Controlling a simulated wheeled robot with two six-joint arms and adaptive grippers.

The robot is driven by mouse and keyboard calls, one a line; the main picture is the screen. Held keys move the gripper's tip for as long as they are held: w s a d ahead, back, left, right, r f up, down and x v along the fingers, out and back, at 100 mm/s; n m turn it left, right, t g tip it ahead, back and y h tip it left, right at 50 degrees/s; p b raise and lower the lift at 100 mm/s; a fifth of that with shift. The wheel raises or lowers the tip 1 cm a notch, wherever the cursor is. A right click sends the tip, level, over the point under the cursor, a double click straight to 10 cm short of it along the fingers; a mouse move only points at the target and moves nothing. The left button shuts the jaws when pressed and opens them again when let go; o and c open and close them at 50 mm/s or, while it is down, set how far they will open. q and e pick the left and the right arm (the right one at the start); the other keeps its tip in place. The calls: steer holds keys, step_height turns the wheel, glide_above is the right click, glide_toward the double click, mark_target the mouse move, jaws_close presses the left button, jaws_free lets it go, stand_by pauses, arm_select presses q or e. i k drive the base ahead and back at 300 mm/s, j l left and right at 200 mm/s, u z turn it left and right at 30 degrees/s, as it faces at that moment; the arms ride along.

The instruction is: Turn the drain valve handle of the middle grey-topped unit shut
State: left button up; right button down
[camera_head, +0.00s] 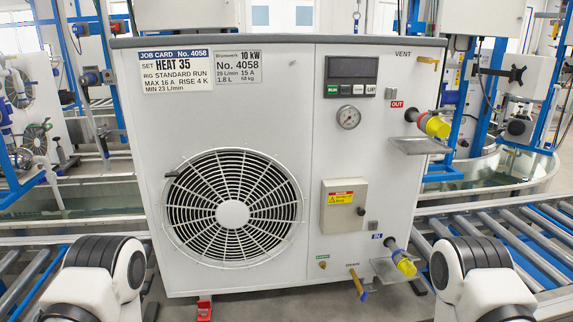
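The grey-topped unit (235,130) is a large white cabinet with a dark grey top and a round fan grille on its front. Its drain valve (356,282) is a small brass fitting low on the front, under a small label. A blue part, which seems to be the handle (364,295), shows at its lower end; whether it lies along or across the valve is too small to tell. Parts of my two arms show at the lower left and lower right corners. Neither gripper is in view, and nothing of mine touches the valve.
A yellow and blue IN coupling (403,262) juts out right of the drain valve, above a small metal shelf (386,271). A yellow and red OUT coupling (433,123) and a vent valve (428,60) sit higher up. Roller conveyors (520,240) flank the unit.

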mark_target(363, 295)
steer(key=i+l+z, duration=0.1)
steer(key=z, duration=0.35)
steer(key=i+l+z, duration=0.15)
steer(key=l+z, duration=0.15)
steer(key=z, duration=0.15)
steer(key=i+l+z, duration=0.1)
steer(key=z, duration=0.35)
steer(key=i, duration=0.05)
